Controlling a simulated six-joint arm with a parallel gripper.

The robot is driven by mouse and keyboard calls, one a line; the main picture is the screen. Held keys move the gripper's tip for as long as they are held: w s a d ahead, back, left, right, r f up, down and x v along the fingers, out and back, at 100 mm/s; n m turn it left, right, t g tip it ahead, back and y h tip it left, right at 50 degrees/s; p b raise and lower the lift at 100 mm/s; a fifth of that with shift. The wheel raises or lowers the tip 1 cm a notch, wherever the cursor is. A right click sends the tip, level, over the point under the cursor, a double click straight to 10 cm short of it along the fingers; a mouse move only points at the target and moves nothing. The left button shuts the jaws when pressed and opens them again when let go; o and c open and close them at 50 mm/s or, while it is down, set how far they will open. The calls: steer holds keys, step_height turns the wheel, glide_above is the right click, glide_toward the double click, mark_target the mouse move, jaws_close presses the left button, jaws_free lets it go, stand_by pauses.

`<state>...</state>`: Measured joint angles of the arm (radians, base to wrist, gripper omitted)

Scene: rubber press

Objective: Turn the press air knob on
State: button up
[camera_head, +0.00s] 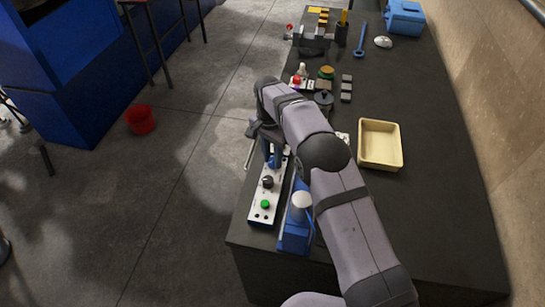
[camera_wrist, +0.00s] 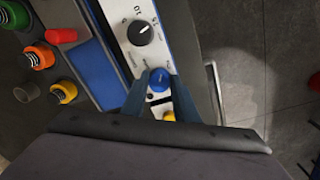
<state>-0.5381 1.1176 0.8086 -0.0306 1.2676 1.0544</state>
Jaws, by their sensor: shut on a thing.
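The white control panel (camera_head: 257,214) lies along the left edge of the dark bench and also shows in the wrist view (camera_wrist: 118,32). It carries a black dial (camera_wrist: 141,33) with numbers around it, a blue knob (camera_wrist: 159,79), a yellow button (camera_wrist: 168,116) and a green button (camera_head: 265,204). My gripper (camera_wrist: 160,84) has its blue fingers on either side of the blue knob and is shut on it. In the head view my gripper (camera_head: 271,160) is over the far part of the panel, and my arm hides the knob there. The knob's markings are too small to read.
A blue device with a white top (camera_head: 297,225) stands close right of the panel. A cream tray (camera_head: 365,162) is further right. Several small items and a blue toolbox (camera_head: 404,18) stand at the back. The bench's right front is clear.

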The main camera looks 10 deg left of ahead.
mark_target(272, 158)
steer(key=shift+w+m, duration=0.15)
steer(key=shift+m, duration=2.05)
steer(key=shift+r, duration=0.1)
steer(key=o, duration=1.1)
steer(key=shift+c, duration=0.2)
step_height(272, 158, up, 7)
steer(key=shift+w+a+f+b, duration=0.1)
steer(key=shift+w+b, duration=0.05)
steer(key=shift+b, duration=0.7)
steer(key=shift+r, duration=0.2)
